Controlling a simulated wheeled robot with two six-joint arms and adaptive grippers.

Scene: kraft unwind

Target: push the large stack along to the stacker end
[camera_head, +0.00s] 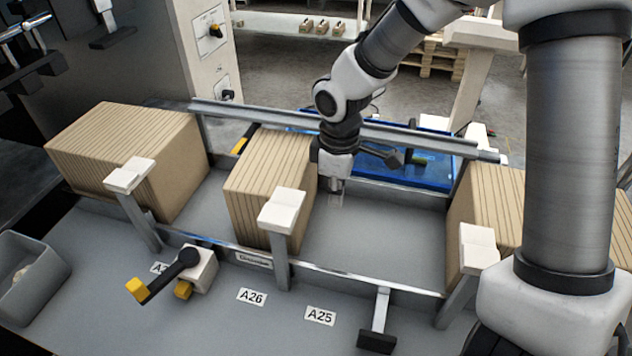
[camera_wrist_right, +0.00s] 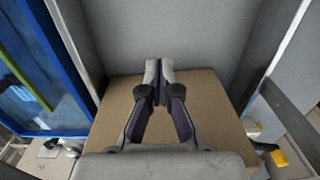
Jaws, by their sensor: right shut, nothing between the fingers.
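Three stacks of brown sheets stand along a grey channel in the head view. The left stack (camera_head: 130,150) is wide, the middle stack (camera_head: 268,180) is narrower, and the right stack (camera_head: 490,195) is partly hidden by my arm, so its full size cannot be told. My right gripper (camera_head: 336,200) points down into the channel just right of the middle stack. It is shut and empty; whether it touches the stack cannot be told. In the right wrist view its closed fingers (camera_wrist_right: 158,72) lie in front of a brown stack face (camera_wrist_right: 210,100). My left gripper is not in view.
A metal rail (camera_head: 420,140) runs behind the stacks, with a blue tray (camera_head: 435,172) beyond it. White-capped posts (camera_head: 282,210) stand along the front edge. A black crank with a yellow handle (camera_head: 137,290) sticks out in front. Channel floor (camera_head: 390,235) is clear right of my gripper.

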